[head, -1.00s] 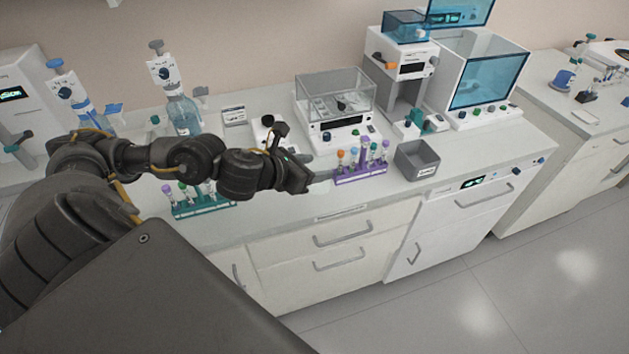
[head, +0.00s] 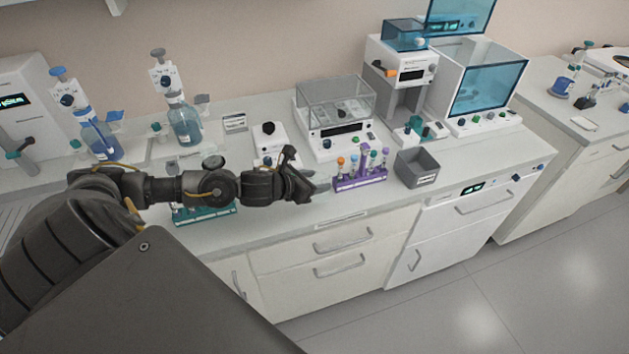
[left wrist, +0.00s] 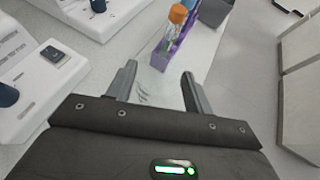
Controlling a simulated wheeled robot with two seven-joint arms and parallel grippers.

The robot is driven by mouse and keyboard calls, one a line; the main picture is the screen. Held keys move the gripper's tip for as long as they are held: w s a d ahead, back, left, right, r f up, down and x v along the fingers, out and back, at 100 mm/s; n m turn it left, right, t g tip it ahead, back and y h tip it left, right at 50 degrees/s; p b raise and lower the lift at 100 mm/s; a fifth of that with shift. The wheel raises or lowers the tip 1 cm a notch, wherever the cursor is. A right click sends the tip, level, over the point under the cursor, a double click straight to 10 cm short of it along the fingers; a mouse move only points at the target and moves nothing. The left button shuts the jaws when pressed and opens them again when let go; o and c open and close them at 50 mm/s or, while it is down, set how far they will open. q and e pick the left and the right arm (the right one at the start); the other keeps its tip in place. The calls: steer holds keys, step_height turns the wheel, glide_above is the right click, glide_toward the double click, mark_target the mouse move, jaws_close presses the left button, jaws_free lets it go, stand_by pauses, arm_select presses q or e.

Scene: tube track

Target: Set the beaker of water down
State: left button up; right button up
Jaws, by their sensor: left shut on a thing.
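My left gripper (head: 313,186) is over the bench front, left of the purple tube rack. In the left wrist view its two fingers (left wrist: 160,88) stand apart with a faint, clear beaker (left wrist: 150,94) between them, and they are shut on it. The beaker shows only as a pale, see-through shape at the fingertips in the head view (head: 323,180). Its water level and whether its base touches the bench cannot be told. My right gripper is not in view.
The purple rack (head: 360,183) with several tubes stands just right of the gripper; a grey bin (head: 417,168) is beyond it. A glass-walled balance (head: 340,130) stands behind. A teal rack (head: 205,216) is partly behind my arm. The bench front edge is close.

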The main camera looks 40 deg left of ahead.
arm_select(q)
steer(key=shift+f, duration=0.2)
steer(key=shift+f, duration=0.15)
steer(key=o, duration=1.2)
